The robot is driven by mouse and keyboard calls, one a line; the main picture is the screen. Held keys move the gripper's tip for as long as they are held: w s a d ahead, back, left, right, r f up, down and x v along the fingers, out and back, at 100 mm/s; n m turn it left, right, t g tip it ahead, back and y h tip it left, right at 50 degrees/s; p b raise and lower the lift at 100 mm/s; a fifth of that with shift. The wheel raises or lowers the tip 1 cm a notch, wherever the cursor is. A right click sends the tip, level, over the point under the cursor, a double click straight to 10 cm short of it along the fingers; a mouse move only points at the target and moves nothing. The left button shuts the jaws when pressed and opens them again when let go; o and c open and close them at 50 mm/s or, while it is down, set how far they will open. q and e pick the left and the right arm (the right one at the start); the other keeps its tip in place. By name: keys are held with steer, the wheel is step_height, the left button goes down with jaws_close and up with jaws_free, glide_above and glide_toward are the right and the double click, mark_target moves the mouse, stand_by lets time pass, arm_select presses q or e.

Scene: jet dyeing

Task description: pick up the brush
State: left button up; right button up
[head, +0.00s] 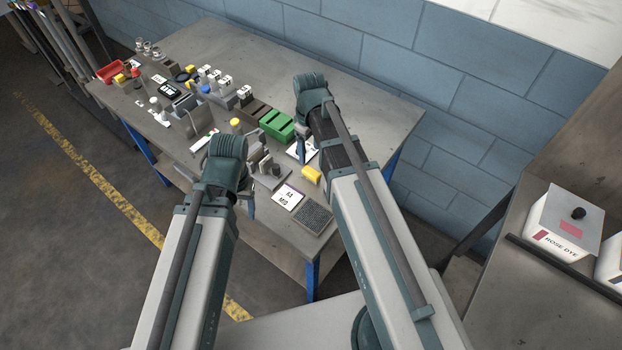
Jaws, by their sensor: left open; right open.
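I cannot pick out the brush for certain among the small items on the grey workbench (355,75). My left gripper (250,207) is open and points down near the front edge of the bench, mostly hidden behind its own wrist. My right gripper (301,148) is open and points down over the bench, right beside the green block (277,124); its wrist partly covers it. A yellow block (311,175) lies between the two arms, and a white card marked A4 M/2 (288,197) lies in front of it.
A dark textured pad (314,219) lies at the bench's near corner. A red tray (110,72) and several small tools and pots crowd the left half. The bench's back right is bare. A white ROSE DYE box (563,225) stands on another surface at right.

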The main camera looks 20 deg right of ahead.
mark_target(312, 171)
step_height(312, 171, down, 6)
steer(key=b, duration=0.4)
steer(key=shift+r, duration=0.2)
steer(key=f+b, duration=0.1)
steer(key=b, duration=0.1)
steer(key=f+b, duration=0.1)
steer(key=f, duration=0.1)
steer(key=f+b, duration=0.2)
steer(key=shift+s+d+f+b, duration=0.1)
steer(key=shift+s+d+b, duration=0.15)
steer(key=shift+b, duration=0.1)
jaws_close()
